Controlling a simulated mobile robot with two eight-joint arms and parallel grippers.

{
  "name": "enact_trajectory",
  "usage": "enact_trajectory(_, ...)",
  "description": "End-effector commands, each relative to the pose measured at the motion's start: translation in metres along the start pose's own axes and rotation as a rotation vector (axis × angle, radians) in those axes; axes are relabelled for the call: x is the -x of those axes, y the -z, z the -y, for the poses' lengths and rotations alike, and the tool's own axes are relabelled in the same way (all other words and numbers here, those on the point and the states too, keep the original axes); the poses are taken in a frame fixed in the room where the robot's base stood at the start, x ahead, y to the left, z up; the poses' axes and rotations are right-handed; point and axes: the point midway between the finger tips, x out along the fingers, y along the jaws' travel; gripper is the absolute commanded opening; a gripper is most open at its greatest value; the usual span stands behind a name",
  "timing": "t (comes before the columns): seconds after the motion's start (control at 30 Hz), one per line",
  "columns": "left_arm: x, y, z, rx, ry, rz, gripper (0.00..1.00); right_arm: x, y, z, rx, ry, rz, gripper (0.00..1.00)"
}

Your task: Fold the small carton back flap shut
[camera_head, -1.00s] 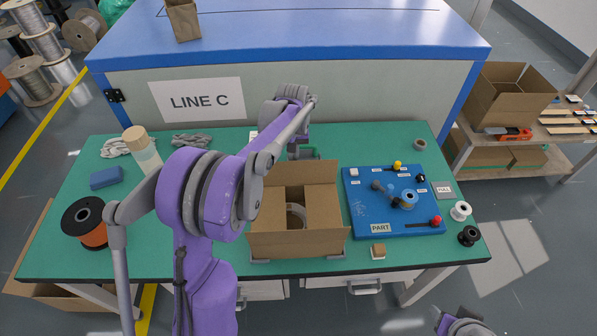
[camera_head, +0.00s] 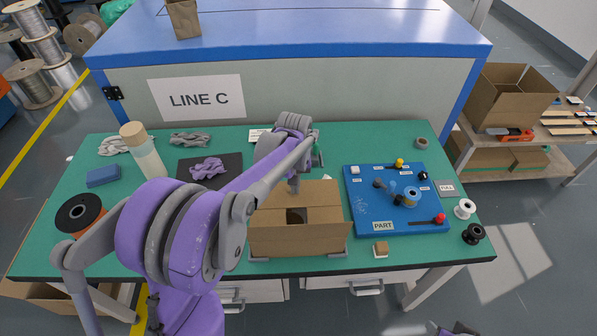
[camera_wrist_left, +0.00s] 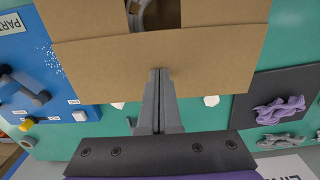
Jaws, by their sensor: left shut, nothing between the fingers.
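The small brown carton (camera_head: 297,238) stands at the front middle of the green bench. Its back flap (camera_head: 316,191) leans inward over the top, and the side flaps lie inward. In the left wrist view the back flap (camera_wrist_left: 205,65) is a wide brown panel. A gap in the carton's top shows part of a grey coil (camera_wrist_left: 150,14). My left gripper (camera_wrist_left: 160,75) is shut and empty, its fingertips at the middle of the back flap; I cannot tell whether they touch it. In the head view the left gripper (camera_head: 294,188) is at the carton's back side.
The blue PART board (camera_head: 380,222) with small parts lies right of the carton. A black mat (camera_head: 232,163) with a purple cloth (camera_head: 208,168), a bottle (camera_head: 147,155) and an orange spool (camera_head: 82,214) are on the left. A small block (camera_head: 381,249) lies near the front edge.

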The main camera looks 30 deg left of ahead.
Motion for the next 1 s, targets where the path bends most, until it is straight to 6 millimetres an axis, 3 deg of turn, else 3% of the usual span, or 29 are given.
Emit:
enact_trajectory(0.03, -0.014, -0.008, 0.000, -0.001, 0.000, 0.018, 0.00, -0.004, -0.004, 0.000, 0.000, 0.000, 0.003, 0.50)
enact_trajectory(0.47, -0.013, -0.008, -0.003, -0.003, -0.003, 0.021, 0.00, -0.004, -0.003, 0.000, 0.000, 0.000, 0.003, 0.50)
enact_trajectory(1.0, 0.066, -0.004, -0.002, -0.002, -0.003, 0.013, 0.00, 0.034, 0.037, 0.000, 0.000, 0.000, -0.034, 0.50)
